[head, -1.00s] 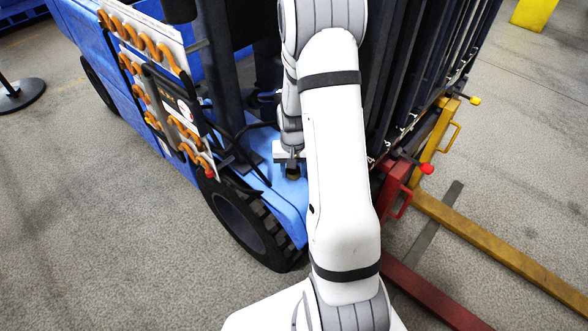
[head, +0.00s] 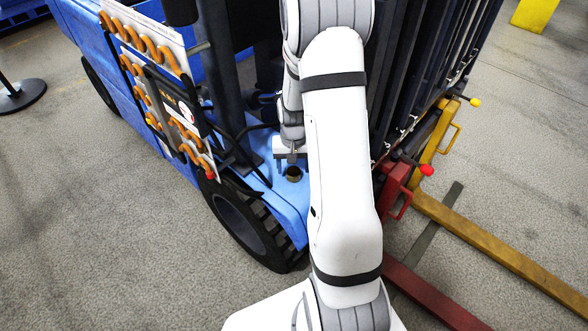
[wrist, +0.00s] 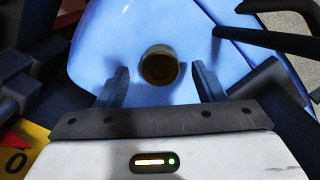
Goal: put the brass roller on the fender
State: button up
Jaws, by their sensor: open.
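The brass roller (head: 293,173) stands on end on the blue fender (head: 289,200) above the front wheel. In the wrist view, the roller (wrist: 159,66) shows its dark round end, on the bare blue surface of the fender (wrist: 110,45).
A white board (head: 165,75) with orange hooks stands left of the fender. Dark mast rails (head: 425,70) rise to the right. A red fork (head: 430,295) and a yellow fork (head: 500,255) lie low at the right. A black tyre (head: 245,225) is below the fender.

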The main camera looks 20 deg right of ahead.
aim_at(293, 172)
notch_tip(293, 172, up, 10)
jog(key=p, duration=0.1)
jog(key=s+a+r+n+t, duration=0.1)
jog(key=s+a+r+n, duration=0.1)
jog(key=s+a+r, duration=0.3)
jog(key=s+a+r+n+t, duration=0.1)
jog(key=s+a+r, duration=0.5)
jog(key=s, duration=0.7)
notch_tip(293, 172, up, 3)
jog(key=shift+a+f+n, duration=0.15)
jog(key=shift+a+n, duration=0.15)
jog(key=shift+n, duration=0.5)
